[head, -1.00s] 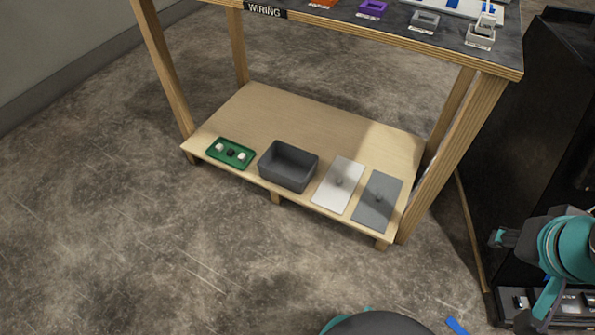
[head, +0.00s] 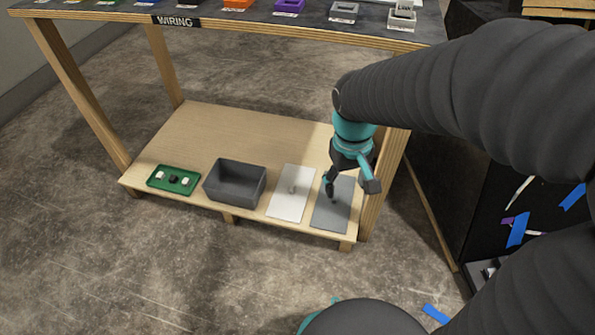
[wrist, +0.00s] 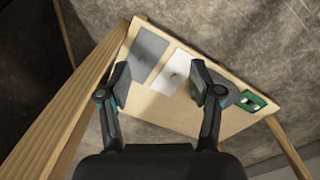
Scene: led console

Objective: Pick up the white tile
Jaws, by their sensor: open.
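The white tile (head: 287,205) lies flat on the low wooden shelf, with a small knob at its middle. In the wrist view the white tile (wrist: 172,76) shows between my fingers, further off. My gripper (head: 351,184) is open and empty. In the head view it overlaps the grey tile (head: 332,213), to the right of the white one. The wrist view shows my gripper (wrist: 161,82) with its fingers wide apart and the grey tile (wrist: 148,47) near the left finger. My gripper appears to be above the shelf, apart from both tiles.
A dark grey bin (head: 235,186) stands left of the white tile, and a green tray (head: 159,184) with small pieces further left. The shelf (head: 215,125) is bare behind them. A wooden leg (head: 385,180) rises at the right, and the tabletop (head: 225,27) overhangs the shelf.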

